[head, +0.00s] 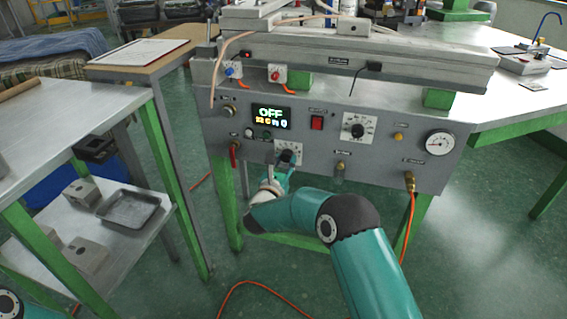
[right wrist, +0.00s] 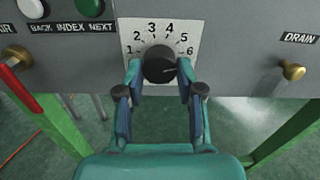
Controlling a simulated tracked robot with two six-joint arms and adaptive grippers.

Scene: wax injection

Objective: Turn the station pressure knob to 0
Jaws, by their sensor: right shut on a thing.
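My right gripper (head: 286,161) is at the lower middle of the grey station panel (head: 215,125) in the head view. In the right wrist view its two fingers (right wrist: 160,72) are shut on a round black knob (right wrist: 159,58), one on each side. Behind the knob is a white plate numbered 1 to 6. A faint mark on the knob seems to point right, toward 6. A second black knob (head: 357,127) on a white dial is higher and to the right, untouched. My left gripper is out of view.
A red switch (head: 317,123), a gauge (head: 439,143) and brass DRAIN valve (right wrist: 293,71) are on the panel. An orange hose (head: 408,225) hangs at right. A metal shelf cart (head: 60,125) stands left.

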